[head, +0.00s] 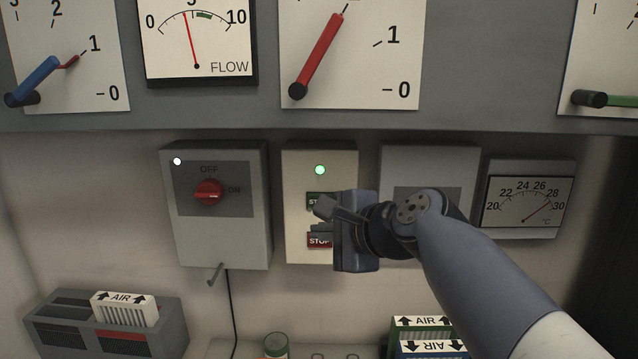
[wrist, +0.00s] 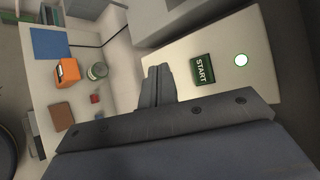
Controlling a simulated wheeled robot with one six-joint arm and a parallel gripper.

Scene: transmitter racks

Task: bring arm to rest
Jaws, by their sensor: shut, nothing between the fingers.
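My gripper (head: 322,222) is in front of the start/stop box (head: 295,165) in the head view, its fingers shut and empty. The fingers partly cover the green START button (head: 314,199) and the red STOP button (head: 316,240). A green lamp (head: 320,170) glows at the top of this box. In the wrist view the shut fingers (wrist: 158,85) show beside the START button (wrist: 204,70), with the lit lamp (wrist: 241,60) farther right. I cannot tell whether the fingertips touch the box. My arm reaches in from the lower right.
A switch box (head: 220,240) with a red knob (head: 209,192) hangs at left. A grey box (head: 430,160) is partly behind my arm, and a thermometer dial (head: 527,203) hangs right of it. Gauges with levers line the panel above. AIR holders (head: 60,318) and small items stand below.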

